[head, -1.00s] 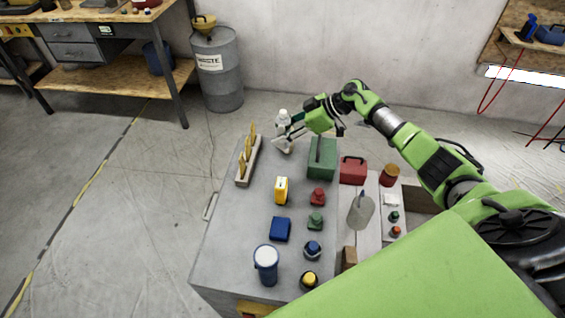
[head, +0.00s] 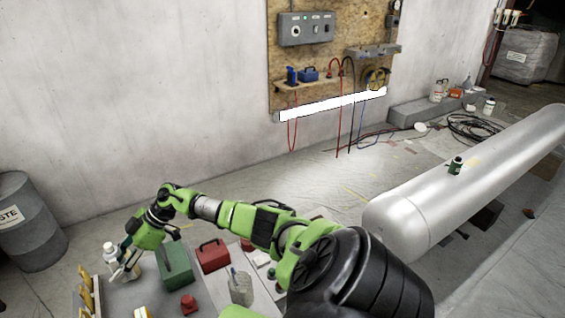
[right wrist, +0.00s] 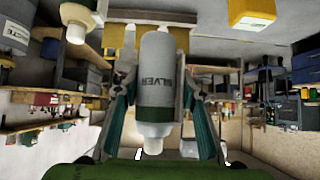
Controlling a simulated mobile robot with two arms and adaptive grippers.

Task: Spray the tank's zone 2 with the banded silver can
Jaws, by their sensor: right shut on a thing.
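In the right wrist view a grey can lettered SILVER (right wrist: 155,80) stands between my right fingers, with a darker band and a pale nozzle end. My right gripper (head: 122,262) is shut on it over the far end of the bench, at the lower left of the head view. There the can is small and partly covered by the fingers. The tank (head: 440,205) is a long pale silver cylinder lying at the right, well away from the gripper. I cannot make out zone markings on it. My left gripper is not in view.
A white bottle (head: 108,252) is beside the right gripper. A green box (head: 175,264), a red box (head: 212,256) and a grey container (head: 241,288) are near my arm.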

